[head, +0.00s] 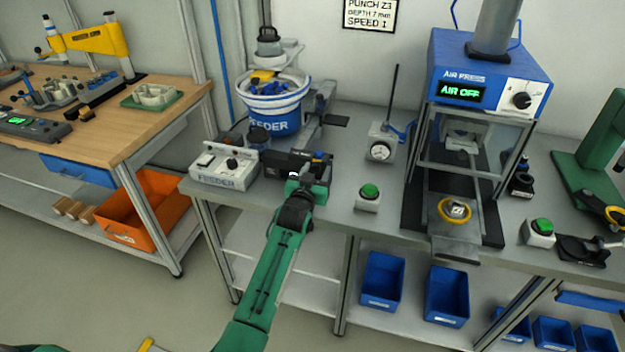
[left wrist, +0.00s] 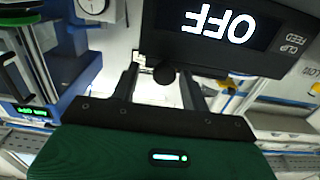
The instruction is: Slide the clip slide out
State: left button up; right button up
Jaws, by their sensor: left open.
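The black clip feed unit (head: 287,160) stands on the grey bench beside the feeder control box. In the left wrist view its dark housing (left wrist: 165,45) fills the top, with an upside-down OFF display. A small round black knob (left wrist: 164,73), apparently the clip slide's, sticks out below the housing. My left gripper (head: 303,182) is at the unit's front. In the left wrist view the open fingers (left wrist: 163,88) stand on either side of the knob; I cannot tell whether they touch it. The rest of the slide is hidden. My right gripper is not in view.
The feeder control box (head: 224,165) and bowl feeder (head: 273,110) are left of and behind the unit. The bench front edge is close below my gripper.

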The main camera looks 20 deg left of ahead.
pick_arm(q)
jog(key=shift+s, duration=0.35)
jog(key=s+b, duration=0.1)
jog(key=s, duration=1.2)
jog(key=shift+a+b, duration=0.15)
jog(key=shift+b, duration=0.2)
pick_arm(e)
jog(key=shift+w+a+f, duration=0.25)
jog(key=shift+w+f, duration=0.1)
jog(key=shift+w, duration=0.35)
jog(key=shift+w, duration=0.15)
